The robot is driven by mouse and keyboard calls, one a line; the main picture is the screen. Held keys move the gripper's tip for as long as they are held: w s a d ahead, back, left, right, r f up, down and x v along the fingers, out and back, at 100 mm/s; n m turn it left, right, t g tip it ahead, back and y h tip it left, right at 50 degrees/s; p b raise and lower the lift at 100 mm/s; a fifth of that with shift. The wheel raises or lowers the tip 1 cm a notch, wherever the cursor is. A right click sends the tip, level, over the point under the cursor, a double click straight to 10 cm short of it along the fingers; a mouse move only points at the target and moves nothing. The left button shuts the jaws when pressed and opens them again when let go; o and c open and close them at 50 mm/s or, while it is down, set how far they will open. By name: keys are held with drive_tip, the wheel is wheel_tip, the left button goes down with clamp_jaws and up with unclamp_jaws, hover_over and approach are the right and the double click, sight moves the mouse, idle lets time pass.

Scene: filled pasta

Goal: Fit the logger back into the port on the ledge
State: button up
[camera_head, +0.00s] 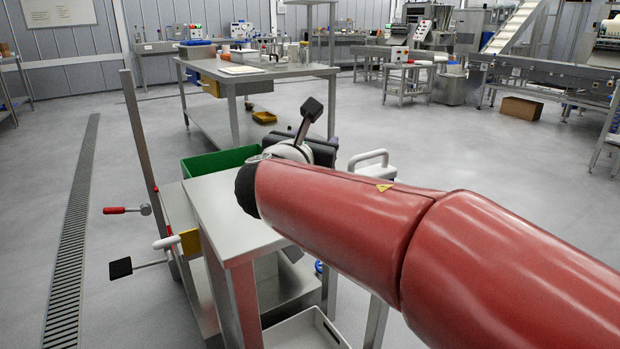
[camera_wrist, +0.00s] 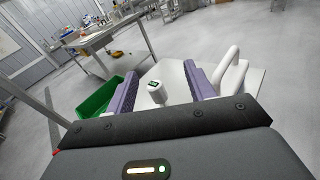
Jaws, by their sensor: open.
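The logger (camera_wrist: 155,91) looks like a small white cylinder with a dark green display on its end. In the wrist view it shows between the two purple fingers of my gripper (camera_wrist: 160,68), with gaps on both sides. My gripper is open and not holding it. A pale work surface (camera_wrist: 173,76), possibly the ledge, lies behind the logger. I cannot make out the port or whether the logger is seated in anything. In the head view my red arm hides the logger and most of my gripper.
A green bin (camera_head: 221,160) is left of my gripper; it also shows in the wrist view (camera_wrist: 99,99). A white handle (camera_head: 369,159) rises at the right. The steel stand (camera_head: 222,205) has a red-handled lever (camera_head: 126,210) at its left. A bigger table (camera_head: 262,73) stands behind.

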drive_tip(key=a+f+b, duration=0.1)
drive_tip(key=f, duration=0.1)
drive_tip(key=f+n, duration=0.1)
drive_tip(key=f, duration=0.2)
drive_tip(key=a+f+n+b, duration=0.1)
drive_tip(key=f, duration=0.2)
drive_tip(key=shift+w+a+t+y+b, duration=0.3)
drive_tip(key=shift+w+t+y, duration=0.05)
drive_tip(key=shift+t+y, duration=0.05)
drive_tip(key=shift+w+d+r, duration=0.1)
drive_tip(key=shift+w+r, duration=0.2)
drive_tip(key=shift+w, duration=0.15)
drive_tip(key=w, duration=0.3)
drive_tip(key=w+d, duration=0.1)
drive_tip(key=w, duration=0.2)
drive_tip(key=shift+w+d, duration=0.15)
drive_tip(key=shift+w, duration=0.15)
drive_tip(key=shift+c, duration=0.4)
drive_tip(key=shift+r, duration=0.1)
drive_tip(key=c, duration=1.1)
